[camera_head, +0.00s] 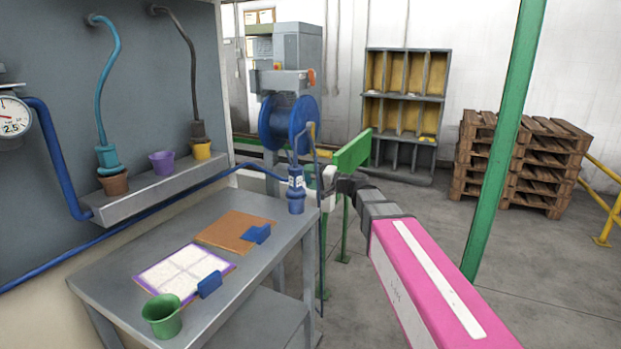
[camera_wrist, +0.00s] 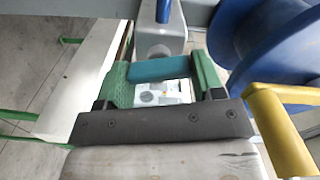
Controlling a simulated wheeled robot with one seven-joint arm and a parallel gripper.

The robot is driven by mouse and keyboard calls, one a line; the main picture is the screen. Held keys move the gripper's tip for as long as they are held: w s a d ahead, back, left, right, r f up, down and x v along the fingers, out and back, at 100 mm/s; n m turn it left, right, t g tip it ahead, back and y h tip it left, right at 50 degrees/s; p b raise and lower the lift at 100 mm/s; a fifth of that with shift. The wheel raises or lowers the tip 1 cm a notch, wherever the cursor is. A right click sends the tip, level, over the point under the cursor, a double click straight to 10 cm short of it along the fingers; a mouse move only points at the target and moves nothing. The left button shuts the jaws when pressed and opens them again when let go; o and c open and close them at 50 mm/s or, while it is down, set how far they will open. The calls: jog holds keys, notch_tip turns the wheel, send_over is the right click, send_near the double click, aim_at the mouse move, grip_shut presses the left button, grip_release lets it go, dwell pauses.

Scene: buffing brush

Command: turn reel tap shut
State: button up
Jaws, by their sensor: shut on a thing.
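In the wrist view, a teal bar, which looks like the reel tap's handle (camera_wrist: 158,70), lies crosswise between the two green fingers of my gripper (camera_wrist: 162,74). The fingers are shut on it, one at each end. Just beyond it is a grey block (camera_wrist: 160,38) with a blue round part on it. The blue hose reel (camera_wrist: 262,40) is at right, and its yellow crank grip (camera_wrist: 281,130) is close to my right finger. In the head view, my gripper (camera_head: 328,182) is beside the bench's far corner, below the reel (camera_head: 288,122). The tap handle cannot be made out there.
The grey bench (camera_head: 222,277) holds a blue bottle (camera_head: 296,190), clipboards (camera_head: 240,229) and a green cup (camera_head: 162,315). A green post (camera_head: 505,130) stands right of my arm. Pallets (camera_head: 520,160) and a shelf (camera_head: 403,110) are farther back. Open floor lies at right.

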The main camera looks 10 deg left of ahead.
jog(key=shift+m, duration=1.6)
jog(key=shift+f, duration=0.1)
jog(key=o, duration=0.9)
jog(key=shift+d, duration=0.1)
jog(key=v, duration=1)
jog(key=shift+s+d, duration=0.15)
jog(key=shift+d, duration=0.1)
